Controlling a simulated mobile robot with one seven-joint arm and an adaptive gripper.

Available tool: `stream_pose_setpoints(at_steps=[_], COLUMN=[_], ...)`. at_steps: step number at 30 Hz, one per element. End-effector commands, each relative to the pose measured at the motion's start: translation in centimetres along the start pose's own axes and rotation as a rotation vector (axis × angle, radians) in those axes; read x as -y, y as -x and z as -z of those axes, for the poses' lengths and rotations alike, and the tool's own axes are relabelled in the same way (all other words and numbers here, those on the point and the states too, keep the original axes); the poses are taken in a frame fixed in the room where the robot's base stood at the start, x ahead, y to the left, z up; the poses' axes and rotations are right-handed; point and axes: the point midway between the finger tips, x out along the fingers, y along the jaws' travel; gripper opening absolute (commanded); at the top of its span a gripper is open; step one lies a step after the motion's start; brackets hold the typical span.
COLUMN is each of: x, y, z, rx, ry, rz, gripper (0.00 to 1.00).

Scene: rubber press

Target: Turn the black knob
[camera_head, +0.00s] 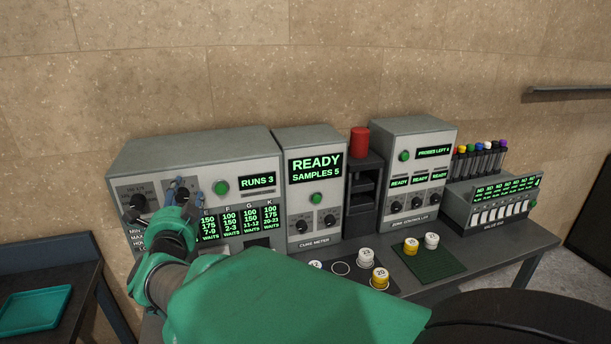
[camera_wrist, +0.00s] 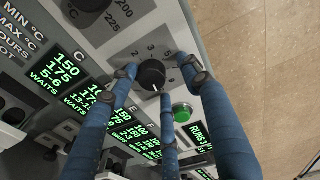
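A round black knob (camera_wrist: 151,73) with a white pointer mark sits on a grey plate numbered around it, on the left machine's front panel. In the head view it is mostly hidden behind my gripper (camera_head: 180,188). In the wrist view the blue fingers of my gripper (camera_wrist: 156,76) are spread around the knob, with small gaps at its sides. Whether any finger touches it I cannot tell. A second black knob (camera_head: 137,203), with a scale showing 200 and 225 in the wrist view, is to the left on the same panel.
A green button (camera_head: 221,187) and the RUNS 3 display (camera_head: 257,181) are right of the knob. A cure meter (camera_head: 313,185), a zone controller (camera_head: 412,175) and several capped pots stand further right. A teal tray (camera_head: 35,310) lies on the left table.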

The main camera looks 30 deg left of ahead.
Motion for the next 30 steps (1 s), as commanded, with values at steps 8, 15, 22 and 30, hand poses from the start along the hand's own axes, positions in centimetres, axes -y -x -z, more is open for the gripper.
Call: stream_pose_setpoints(at_steps=[8,15,22,30], x=[-0.4,-0.3,-0.3,-0.4], y=[0.1,1.1,3.5,6.5], z=[-0.4,-0.5,-0.4,-0.3], rx=[0.006,0.007,0.006,0.005], ry=[0.003,0.004,0.003,0.004], rz=[-0.004,-0.004,-0.004,-0.004], gripper=[0.48,0.48,0.48,0.48])
